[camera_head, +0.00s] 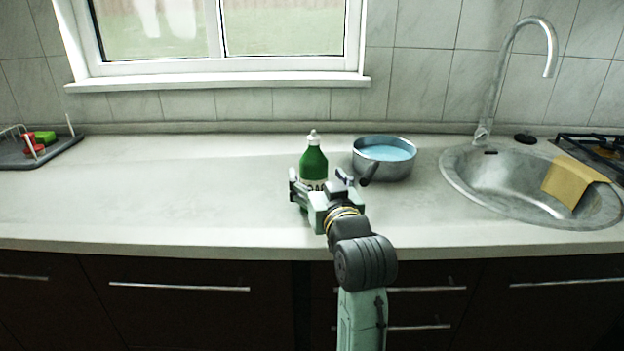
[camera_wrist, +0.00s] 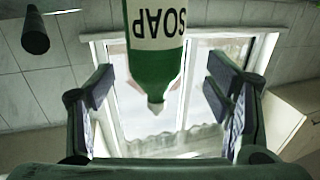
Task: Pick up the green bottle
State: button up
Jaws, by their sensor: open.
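The green bottle (camera_head: 313,163) stands upright on the counter, with a white cap and a white label. Its lower part is partly hidden behind my gripper (camera_head: 322,186) in the head view. In the wrist view the bottle (camera_wrist: 155,52) appears upside down with the label reading SOAP, between and beyond the two fingers of my gripper (camera_wrist: 160,112). My gripper is open, with a finger on each side and gaps between them and the bottle. It holds nothing.
A metal pot (camera_head: 384,160) with blue liquid stands close to the right of the bottle, its dark handle pointing toward my gripper. Further right is a sink (camera_head: 470,185) with a yellow cloth (camera_head: 574,180) on its rim. A dish rack (camera_head: 50,150) stands far left. The counter (camera_head: 180,190) between is clear.

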aim_at(317, 174)
jog(key=p+x, duration=0.1)
jog(key=x, duration=0.4)
jog(key=shift+w+d+f+p, duration=0.15)
jog(key=shift+w+f+p, duration=0.1)
jog(key=shift+p, duration=0.1)
jog(key=c, duration=1.5)
